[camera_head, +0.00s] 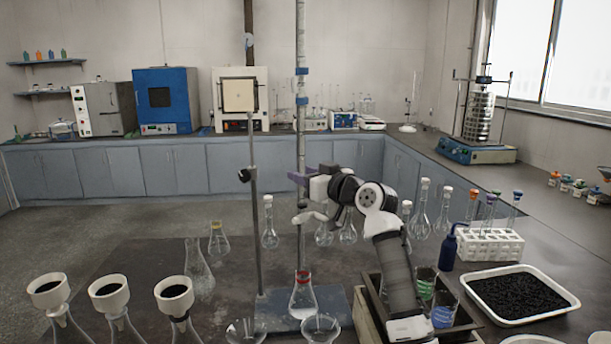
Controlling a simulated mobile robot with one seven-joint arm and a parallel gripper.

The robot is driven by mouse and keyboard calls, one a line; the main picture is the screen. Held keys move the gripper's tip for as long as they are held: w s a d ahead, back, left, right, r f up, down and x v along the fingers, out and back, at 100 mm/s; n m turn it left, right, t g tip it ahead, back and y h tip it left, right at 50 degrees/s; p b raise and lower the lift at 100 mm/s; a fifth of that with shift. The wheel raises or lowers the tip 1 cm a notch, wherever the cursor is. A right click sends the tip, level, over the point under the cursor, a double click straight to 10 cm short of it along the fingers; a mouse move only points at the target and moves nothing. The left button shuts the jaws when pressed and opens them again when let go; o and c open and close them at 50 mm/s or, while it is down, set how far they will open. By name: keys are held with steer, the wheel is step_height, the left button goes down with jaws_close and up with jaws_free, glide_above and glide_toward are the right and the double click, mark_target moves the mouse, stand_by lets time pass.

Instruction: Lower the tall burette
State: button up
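The tall burette (301,130) is a clear upright tube with blue bands, and its top runs out of the picture. Its lower end is above a conical flask (302,298) with a red ring at its neck. A stand with a thin metal rod (254,215) and a blue base (275,306) is beside it. A white fitting (309,217) sits low on the burette. My gripper (299,179) comes from the right and reaches the burette at mid-height, with purple finger-like parts at the tube. Whether these close on the glass is not clear.
Three flasks with white funnels (109,292) stand at the front left. Several stoppered flasks (269,228) stand behind the burette. A white tube rack (488,246), a blue bottle (448,250) and a tray of black grains (518,293) are at the right.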

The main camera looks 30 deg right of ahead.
steer(key=s+d+r+p, duration=0.1)
steer(key=s+r, duration=0.6)
steer(key=s, duration=0.3)
steer(key=shift+s+d, duration=0.4)
stand_by(0.4)
stand_by(0.5)
